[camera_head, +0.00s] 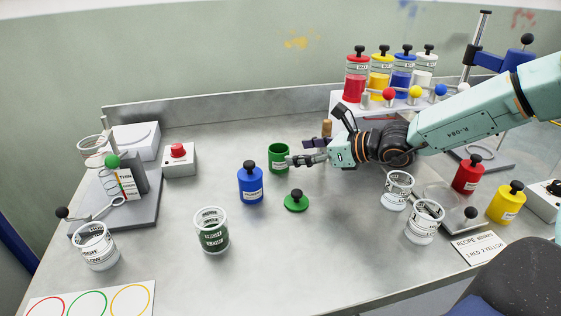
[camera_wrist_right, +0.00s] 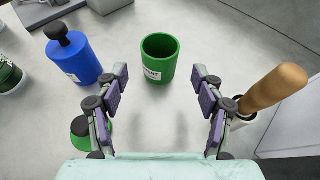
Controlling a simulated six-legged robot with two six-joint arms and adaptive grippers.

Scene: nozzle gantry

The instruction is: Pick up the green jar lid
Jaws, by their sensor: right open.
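The green jar lid (camera_head: 296,202) is a flat green disc with a black knob, lying on the metal bench in front of the open green jar (camera_head: 279,157). In the right wrist view the lid (camera_wrist_right: 80,128) shows at the lower left, partly hidden behind the left finger. The green jar (camera_wrist_right: 159,58) stands upright beyond the fingers there. My right gripper (camera_head: 300,160) is open and empty, reaching in from the right beside the green jar, behind the lid and above the bench. In the wrist view its fingers (camera_wrist_right: 160,92) are spread wide. My left gripper is in neither view.
A blue jar (camera_head: 250,186) with its lid on stands left of the green lid. A glass beaker with dark green contents (camera_head: 212,232) is nearer the front. A wooden-handled tool (camera_wrist_right: 272,90) stands close to the right finger. Clear beakers (camera_head: 397,190) stand to the right.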

